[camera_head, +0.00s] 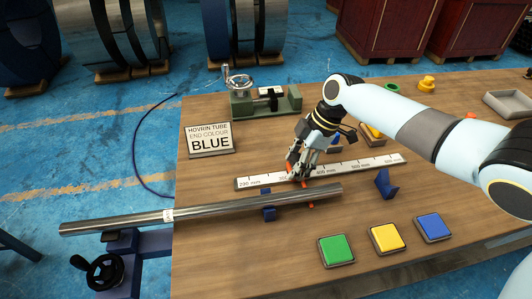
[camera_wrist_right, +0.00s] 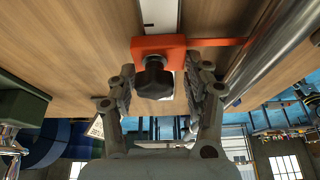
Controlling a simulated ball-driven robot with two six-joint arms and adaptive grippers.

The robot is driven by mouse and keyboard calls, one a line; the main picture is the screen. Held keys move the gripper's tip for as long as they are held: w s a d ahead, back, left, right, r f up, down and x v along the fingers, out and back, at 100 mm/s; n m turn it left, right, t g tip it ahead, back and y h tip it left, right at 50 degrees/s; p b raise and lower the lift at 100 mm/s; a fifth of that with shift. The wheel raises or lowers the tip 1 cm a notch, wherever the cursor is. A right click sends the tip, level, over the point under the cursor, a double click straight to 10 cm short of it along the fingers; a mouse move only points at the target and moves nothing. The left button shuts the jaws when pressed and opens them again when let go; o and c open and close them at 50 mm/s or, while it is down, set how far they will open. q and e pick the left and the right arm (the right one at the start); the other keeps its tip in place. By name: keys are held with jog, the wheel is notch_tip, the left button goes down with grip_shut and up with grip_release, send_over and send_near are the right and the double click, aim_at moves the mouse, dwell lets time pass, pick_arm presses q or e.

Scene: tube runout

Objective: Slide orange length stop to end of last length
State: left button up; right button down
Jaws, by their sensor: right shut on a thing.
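The orange length stop (camera_wrist_right: 175,43) sits on the white length scale (camera_head: 352,168). A black knob (camera_wrist_right: 154,78) projects from it. My right gripper (camera_wrist_right: 160,80) is shut on the length stop, its fingers on either side of the knob. In the head view my right gripper (camera_head: 301,168) covers most of the stop; an orange bit (camera_head: 310,206) shows past the tube's near side. The steel tube (camera_head: 215,210) lies in front of the scale, and its right end reaches right of the orange bit. My left gripper is not in view.
A blue rest (camera_head: 268,213) is under the tube; another blue rest (camera_head: 384,184) stands empty at right. Green (camera_head: 336,250), yellow (camera_head: 387,238) and blue pads (camera_head: 433,227) lie in front. A sign (camera_head: 210,139) reads BLUE; a green vise (camera_head: 265,100) stands behind.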

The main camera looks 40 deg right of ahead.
jog(key=s+d, duration=0.1)
jog(key=d, duration=0.1)
jog(key=s+d, duration=0.1)
jog(key=d, duration=0.1)
jog(key=s+d, duration=0.1)
jog(key=d, duration=0.1)
jog(key=shift+d, duration=0.2)
jog(key=c, duration=0.5)
grip_release()
jog(key=v, duration=1.2)
